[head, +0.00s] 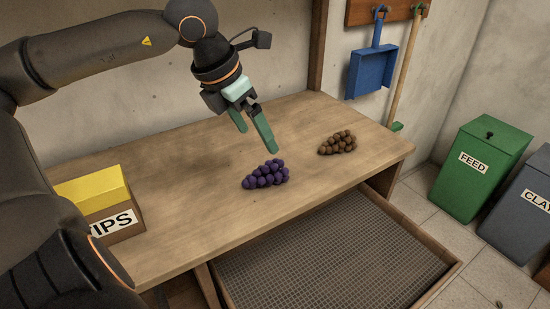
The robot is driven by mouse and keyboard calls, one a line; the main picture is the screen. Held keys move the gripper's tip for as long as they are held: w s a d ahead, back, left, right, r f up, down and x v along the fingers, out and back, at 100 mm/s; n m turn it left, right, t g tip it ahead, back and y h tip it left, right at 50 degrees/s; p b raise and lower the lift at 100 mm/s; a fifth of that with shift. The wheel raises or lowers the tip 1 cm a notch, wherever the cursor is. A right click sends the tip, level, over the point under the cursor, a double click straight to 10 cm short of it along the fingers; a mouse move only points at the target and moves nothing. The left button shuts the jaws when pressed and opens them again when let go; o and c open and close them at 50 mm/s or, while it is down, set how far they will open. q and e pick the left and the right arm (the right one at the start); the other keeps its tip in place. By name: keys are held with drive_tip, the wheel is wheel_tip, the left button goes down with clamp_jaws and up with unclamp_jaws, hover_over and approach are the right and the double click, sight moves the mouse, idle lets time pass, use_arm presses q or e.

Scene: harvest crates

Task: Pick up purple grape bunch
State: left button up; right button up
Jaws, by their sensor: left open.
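A purple grape bunch (265,175) lies on the wooden table, near the middle of its top. My left gripper (258,141) comes in from the upper left and hangs above and behind the bunch, fingers pointing down. It is open and empty, apart from the bunch in the picture. My right gripper is out of view.
A brown grape bunch (337,143) lies farther right on the table (190,220). A box with a yellow top (95,192) and a partly hidden label stands at the left. A mesh-bottomed tray (335,255) sits below the front edge. Green (482,168) and grey (520,208) bins stand at the right.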

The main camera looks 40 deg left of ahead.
sight(271, 165)
use_arm(q)
drive_tip(key=x, duration=0.7)
drive_tip(key=shift+w+a, duration=0.2)
drive_tip(key=shift+w, duration=0.05)
drive_tip(key=x, duration=0.3)
drive_tip(key=shift+s+a+f, duration=0.1)
drive_tip(key=shift+a+f, duration=0.1)
drive_tip(key=shift+f, duration=0.15)
drive_tip(key=shift+x, duration=0.8)
drive_tip(key=shift+r, duration=0.1)
drive_tip(key=c, duration=1.4)
